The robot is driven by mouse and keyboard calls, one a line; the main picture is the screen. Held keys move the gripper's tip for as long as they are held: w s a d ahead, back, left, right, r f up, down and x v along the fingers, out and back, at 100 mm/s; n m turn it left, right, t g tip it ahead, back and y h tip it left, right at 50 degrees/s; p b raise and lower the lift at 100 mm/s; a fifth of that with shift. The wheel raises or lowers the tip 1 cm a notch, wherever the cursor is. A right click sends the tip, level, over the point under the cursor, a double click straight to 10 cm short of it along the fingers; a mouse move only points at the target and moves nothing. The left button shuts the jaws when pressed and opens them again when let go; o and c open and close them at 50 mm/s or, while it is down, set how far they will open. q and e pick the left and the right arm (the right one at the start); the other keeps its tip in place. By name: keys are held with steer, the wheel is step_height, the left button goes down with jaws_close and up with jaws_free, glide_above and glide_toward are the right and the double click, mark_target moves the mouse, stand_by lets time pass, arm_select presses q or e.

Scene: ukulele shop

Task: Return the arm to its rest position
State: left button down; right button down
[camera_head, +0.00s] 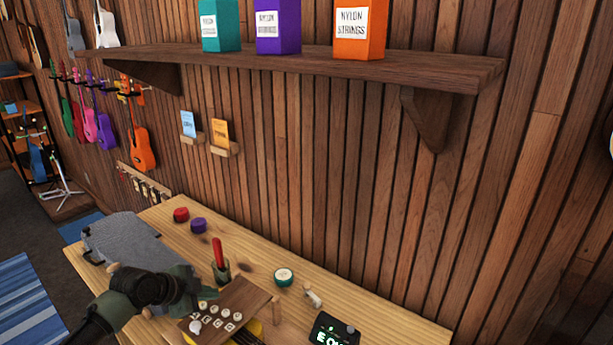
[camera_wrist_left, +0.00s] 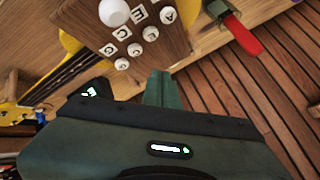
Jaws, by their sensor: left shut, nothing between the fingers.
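My left arm comes in from the lower left in the head view. Its dark green gripper (camera_head: 198,292) is shut and empty, above the workbench (camera_head: 390,318) at the left edge of a brown board with white lettered knobs (camera_head: 243,297). In the left wrist view the shut fingers (camera_wrist_left: 158,86) point toward the same board (camera_wrist_left: 160,45). I cannot tell whether they touch it. My right gripper is out of view.
A red-handled tool in a cup (camera_head: 219,258) stands close to the gripper. A grey case (camera_head: 122,243), red and purple tins, a round green-rimmed tin (camera_head: 284,277) and a lit tuner (camera_head: 333,330) are on the bench. A shelf (camera_head: 300,66) with boxes hangs above.

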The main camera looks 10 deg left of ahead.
arm_select(q)
steer(key=shift+n+g, duration=0.3)
steer(key=shift+g, duration=0.4)
steer(key=s+d+f, duration=0.1)
steer(key=s+d, duration=0.1)
steer(key=s+d+f, duration=0.4)
steer(key=d, duration=0.1)
steer(key=shift+s+f, duration=0.25)
steer(key=shift+s, duration=0.1)
steer(key=s+d+f+n+g, duration=0.15)
steer(key=s+d+f, duration=0.25)
steer(key=s+d, duration=0.45)
steer(key=s+a+r+n+g+y, duration=0.15)
steer(key=s+n, duration=0.35)
steer(key=s, duration=0.6)
steer(key=s+a+r+n+y, duration=0.25)
steer(key=s+n, duration=0.25)
steer(key=s, duration=0.7)
step_height(320, 180, down, 33)
steer(key=s+g+b, duration=0.1)
steer(key=b, duration=0.4)
steer(key=s+a+f+g+b, duration=0.1)
steer(key=s+a+f+b, duration=0.1)
steer(key=s+f, duration=1.4)
step_height(320, 180, down, 2)
steer(key=shift+s+a+f+g+b, duration=0.2)
steer(key=shift+s+a+g+b, duration=0.15)
steer(key=shift+a, duration=0.5)
